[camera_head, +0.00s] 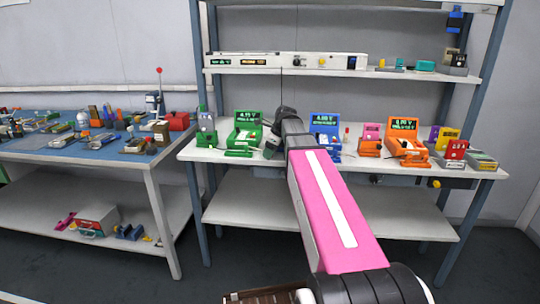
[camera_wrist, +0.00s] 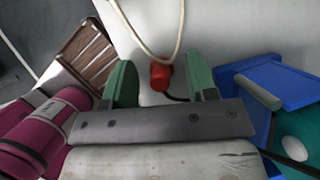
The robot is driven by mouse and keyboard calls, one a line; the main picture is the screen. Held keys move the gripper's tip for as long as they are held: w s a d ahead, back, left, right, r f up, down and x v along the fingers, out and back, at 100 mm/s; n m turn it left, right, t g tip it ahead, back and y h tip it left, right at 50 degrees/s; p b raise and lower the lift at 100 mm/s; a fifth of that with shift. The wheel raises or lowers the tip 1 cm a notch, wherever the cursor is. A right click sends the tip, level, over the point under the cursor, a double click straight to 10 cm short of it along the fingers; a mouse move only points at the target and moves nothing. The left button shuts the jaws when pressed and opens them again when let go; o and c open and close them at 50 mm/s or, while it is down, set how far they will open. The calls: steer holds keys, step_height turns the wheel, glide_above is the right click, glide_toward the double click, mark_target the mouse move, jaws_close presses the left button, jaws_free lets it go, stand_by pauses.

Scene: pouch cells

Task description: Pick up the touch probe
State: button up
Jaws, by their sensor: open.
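In the wrist view, a small red, rounded piece with a dark cable (camera_wrist: 160,76) shows between the green fingers of my gripper (camera_wrist: 160,84); it looks like part of the touch probe, but I cannot be sure. The fingers stand apart on either side of it, with no visible contact. In the head view, my gripper (camera_head: 268,148) is low over the bench, between the green tester and the blue tester. My arm hides part of the bench there, and the probe cannot be made out.
The green tester (camera_head: 247,128) stands left of my gripper and the blue tester (camera_head: 325,128) right; a blue body (camera_wrist: 278,85) is close by in the wrist view. An orange tester (camera_head: 404,138) stands farther right. A pale cable (camera_wrist: 150,50) loops nearby. A cluttered blue-topped bench (camera_head: 75,152) is at left.

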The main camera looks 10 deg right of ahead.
steer(key=c, duration=0.8)
steer(key=shift+r, duration=0.15)
steer(key=shift+c, duration=0.2)
steer(key=shift+r, duration=0.55)
step_height(320, 180, up, 2)
steer(key=shift+r, duration=0.1)
steer(key=s+a+r, duration=0.6)
steer(key=a+r, duration=0.1)
steer(key=a, duration=0.2)
step_height(320, 180, up, 10)
steer(key=shift+s+a+f, duration=0.15)
steer(key=shift+s+a, duration=0.1)
steer(key=shift+a, duration=0.05)
